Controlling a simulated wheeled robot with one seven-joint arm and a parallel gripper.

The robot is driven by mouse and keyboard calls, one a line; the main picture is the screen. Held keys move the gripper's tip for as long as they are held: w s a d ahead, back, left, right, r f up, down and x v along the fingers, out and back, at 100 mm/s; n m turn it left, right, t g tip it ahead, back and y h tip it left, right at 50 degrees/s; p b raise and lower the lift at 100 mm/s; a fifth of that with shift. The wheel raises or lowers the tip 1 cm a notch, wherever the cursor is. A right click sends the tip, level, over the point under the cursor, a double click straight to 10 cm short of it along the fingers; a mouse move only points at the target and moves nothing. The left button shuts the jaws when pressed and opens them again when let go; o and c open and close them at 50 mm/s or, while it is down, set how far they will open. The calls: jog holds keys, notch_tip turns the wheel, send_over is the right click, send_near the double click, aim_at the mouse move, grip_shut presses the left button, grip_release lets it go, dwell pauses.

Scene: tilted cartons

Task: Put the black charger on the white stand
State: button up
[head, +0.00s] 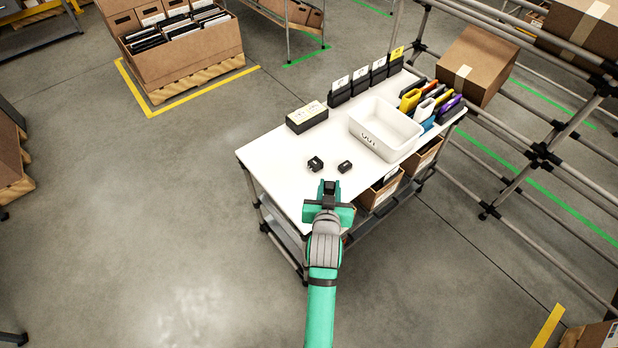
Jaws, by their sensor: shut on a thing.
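My gripper (328,188) is over the near edge of a white-topped stand (270,158). Its jaws are shut on a small dark thing, mostly hidden by the fingers; I cannot tell for sure that it is the black charger. Two small black blocks lie on the white top just beyond my gripper, a left block (315,163) and a right block (345,167). They are apart from each other and from my gripper. They are too small to tell whether either is a charger.
On the white top stand a black box with a pale top (307,117), a white bin (386,129), dark card holders (361,81) and several colourful items (430,102) at the right. The top's left part is clear. A pipe rack (541,152) stands at the right.

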send_over(300, 195)
jog(key=s+d, duration=0.3)
notch_tip(300, 195, down, 4)
jog(key=f, duration=0.1)
jog(key=w+a+f, duration=0.2)
jog(key=shift+w+f, duration=0.1)
jog(key=shift+f, duration=0.1)
jog(key=shift+w+a+f, duration=0.4)
jog(key=shift+w+f, duration=0.05)
jog(key=shift+f, duration=0.15)
jog(key=shift+w+a+f, duration=0.1)
jog(key=shift+f, duration=1.6)
jog(key=shift+f, duration=0.15)
jog(key=o, duration=1.1)
jog(key=shift+c, duration=0.2)
